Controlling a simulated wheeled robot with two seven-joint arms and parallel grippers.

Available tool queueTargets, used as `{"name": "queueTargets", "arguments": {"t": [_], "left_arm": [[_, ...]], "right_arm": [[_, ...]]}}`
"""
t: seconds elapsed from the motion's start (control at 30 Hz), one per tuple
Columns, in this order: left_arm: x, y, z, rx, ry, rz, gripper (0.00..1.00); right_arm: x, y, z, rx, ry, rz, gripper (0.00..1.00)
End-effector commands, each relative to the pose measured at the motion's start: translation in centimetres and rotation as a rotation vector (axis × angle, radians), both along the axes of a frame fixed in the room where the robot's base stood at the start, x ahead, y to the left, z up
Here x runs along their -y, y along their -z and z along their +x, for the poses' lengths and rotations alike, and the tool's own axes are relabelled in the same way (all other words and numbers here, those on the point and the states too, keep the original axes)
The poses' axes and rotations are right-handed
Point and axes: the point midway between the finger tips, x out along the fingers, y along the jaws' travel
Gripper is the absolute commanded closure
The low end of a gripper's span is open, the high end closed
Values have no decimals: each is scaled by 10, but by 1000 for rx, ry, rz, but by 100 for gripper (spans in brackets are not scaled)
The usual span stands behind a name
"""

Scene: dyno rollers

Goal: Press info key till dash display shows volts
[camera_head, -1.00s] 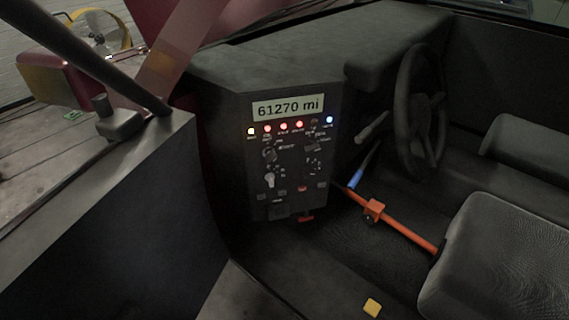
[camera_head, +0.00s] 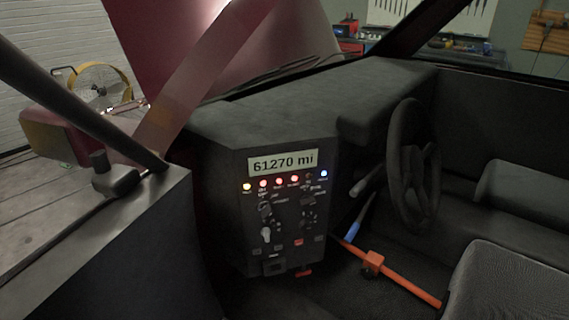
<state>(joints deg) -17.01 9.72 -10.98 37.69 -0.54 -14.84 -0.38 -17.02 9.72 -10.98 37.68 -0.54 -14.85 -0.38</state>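The dash display (camera_head: 283,163) is lit and reads "61270 mi", not volts. It sits at the top of the dark dash panel (camera_head: 255,222). Below it is a row of small lamps, yellow at the left, several red (camera_head: 279,182) and a blue one (camera_head: 324,173) at the right. Under the lamps are knobs, including one with a pale handle (camera_head: 267,235), and small keys with labels too small to read. I cannot tell which key is the info key. Neither of my grippers shows in the head view.
The steering wheel (camera_head: 413,165) is right of the panel. An orange bar (camera_head: 405,284) with a blue-ended lever (camera_head: 354,231) crosses the footwell. A seat (camera_head: 505,285) is at lower right. The door (camera_head: 125,245) stands at left, with a dark frame bar (camera_head: 75,100) above it.

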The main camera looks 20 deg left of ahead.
Motion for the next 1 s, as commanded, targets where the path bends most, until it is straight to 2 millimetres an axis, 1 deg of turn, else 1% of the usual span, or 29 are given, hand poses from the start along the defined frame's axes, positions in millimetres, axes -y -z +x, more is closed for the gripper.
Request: {"name": "queueTargets", "arguments": {"t": [0.1, 0.13, 0.43, 1.0], "left_arm": [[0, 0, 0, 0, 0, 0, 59], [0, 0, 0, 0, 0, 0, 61], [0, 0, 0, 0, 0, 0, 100], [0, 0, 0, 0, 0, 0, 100]], "right_arm": [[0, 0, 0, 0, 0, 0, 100], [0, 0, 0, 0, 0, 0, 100], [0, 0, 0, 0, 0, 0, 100], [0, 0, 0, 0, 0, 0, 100]]}}
